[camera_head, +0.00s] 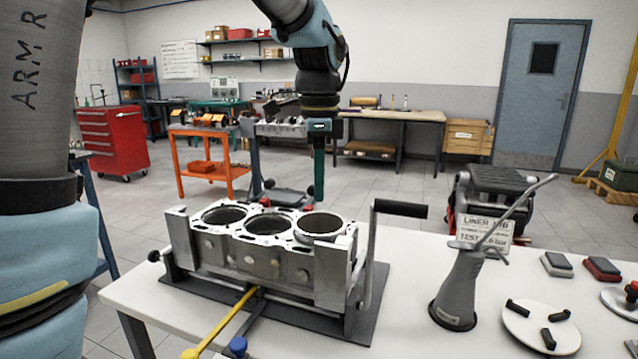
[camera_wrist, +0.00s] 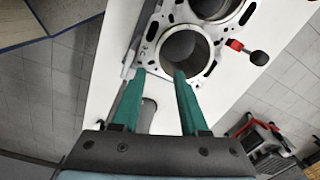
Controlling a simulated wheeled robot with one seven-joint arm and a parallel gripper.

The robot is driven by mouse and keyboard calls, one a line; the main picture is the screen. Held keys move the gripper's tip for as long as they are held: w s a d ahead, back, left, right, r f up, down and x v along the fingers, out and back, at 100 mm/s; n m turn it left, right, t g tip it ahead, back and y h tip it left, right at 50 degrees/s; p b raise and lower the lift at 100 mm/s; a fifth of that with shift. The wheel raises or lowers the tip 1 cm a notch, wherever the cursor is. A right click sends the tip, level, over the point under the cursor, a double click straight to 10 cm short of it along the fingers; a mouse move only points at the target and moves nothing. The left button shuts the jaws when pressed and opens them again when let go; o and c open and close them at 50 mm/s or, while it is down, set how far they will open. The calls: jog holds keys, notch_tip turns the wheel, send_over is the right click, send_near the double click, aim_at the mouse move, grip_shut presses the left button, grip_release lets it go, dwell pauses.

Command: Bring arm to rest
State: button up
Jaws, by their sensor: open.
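My gripper (camera_head: 319,196) points straight down above the right end of the engine block (camera_head: 265,262), at its far side. In the wrist view my gripper (camera_wrist: 160,73) shows two green fingers spread apart, with nothing held between them. The nearest open cylinder bore (camera_wrist: 185,52) lies just past the fingertips, and the fingers look clear of the block. In the head view one finger hides the other. The block sits in a dark holding fixture (camera_head: 372,300) with a crank handle (camera_head: 400,208) on its right.
The white workbench (camera_head: 400,335) also carries a grey conical stand (camera_head: 460,290), a white disc (camera_head: 540,325) with black pads and small dark blocks (camera_head: 603,268). A yellow-handled tool (camera_head: 222,325) lies in front. An orange cart (camera_head: 208,165) and red cabinet (camera_head: 113,140) stand behind.

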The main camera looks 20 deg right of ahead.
jog(key=w+a+f+n, duration=0.2)
jog(key=a+f+n, duration=0.25)
jog(key=a, duration=0.35)
jog(key=w+a+f+n, duration=0.2)
jog(key=a+f+n, duration=0.1)
jog(key=a+n, duration=0.4)
jog(key=s+a+f+n, duration=0.2)
jog(key=a+f+n, duration=0.1)
jog(key=a+n, duration=0.2)
jog(key=s+a+f+n+t, duration=0.1)
jog(key=s+a+f+n, duration=0.2)
jog(key=a, duration=0.7)
jog(key=shift+f+n, duration=0.4)
jog(key=shift+n, duration=0.65)
